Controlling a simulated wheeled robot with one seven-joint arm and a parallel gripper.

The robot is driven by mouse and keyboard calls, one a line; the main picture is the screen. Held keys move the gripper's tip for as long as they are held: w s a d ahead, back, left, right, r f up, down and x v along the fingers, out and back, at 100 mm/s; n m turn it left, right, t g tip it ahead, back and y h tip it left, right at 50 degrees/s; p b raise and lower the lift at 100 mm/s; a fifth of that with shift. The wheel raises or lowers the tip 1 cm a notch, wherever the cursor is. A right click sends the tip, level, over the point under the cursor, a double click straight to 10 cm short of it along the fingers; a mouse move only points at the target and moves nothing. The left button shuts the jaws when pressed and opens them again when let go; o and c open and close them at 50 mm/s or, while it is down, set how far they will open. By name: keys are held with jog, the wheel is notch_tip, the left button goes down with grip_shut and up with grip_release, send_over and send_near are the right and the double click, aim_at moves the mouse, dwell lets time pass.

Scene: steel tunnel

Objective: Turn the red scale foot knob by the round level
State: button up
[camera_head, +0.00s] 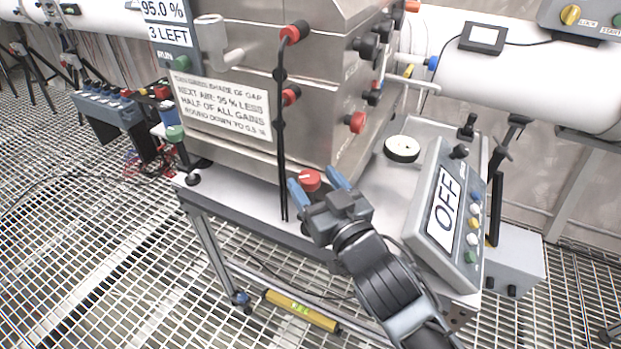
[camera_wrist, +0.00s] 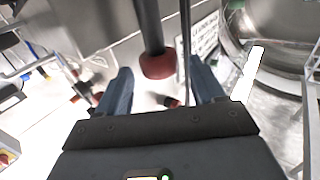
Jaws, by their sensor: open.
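A red knob (camera_head: 310,179) with a pale mark on top stands at the front edge of the white bench top, below the steel cabinet, in the head view. My gripper (camera_head: 313,178) is open, with its blue fingers at either side of this knob in the picture; contact cannot be told. In the wrist view, the open fingers (camera_wrist: 160,80) frame a red knob-like end (camera_wrist: 157,66) on a dark stem; I cannot tell if it is the same knob. A round white disc (camera_head: 402,149) with a dark rim, possibly the round level, lies on the bench to the right.
The steel cabinet (camera_head: 330,100) carries several red and black knobs. A thin dark rod (camera_head: 281,130) hangs just left of my gripper. A yellow bar level (camera_head: 301,310) lies low, under the bench front.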

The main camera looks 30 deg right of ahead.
jog(key=shift+s+a+b, duration=0.1)
jog(key=shift+s+b, duration=0.4)
jog(key=shift+s, duration=2.2)
jog(key=shift+f, duration=0.1)
jog(key=s+f+n+g+y, duration=0.1)
jog(key=s+f, duration=0.1)
jog(key=s, duration=0.7)
jog(key=s+f+g, duration=0.1)
jog(key=s+f, duration=0.2)
jog(key=s, duration=0.6)
jog(key=s+r+g, duration=0.1)
jog(key=s+r, duration=0.3)
jog(key=s, duration=1)
jog(key=shift+s+d+m, duration=0.2)
jog(key=shift+d+m, duration=0.1)
jog(key=shift+d, duration=0.1)
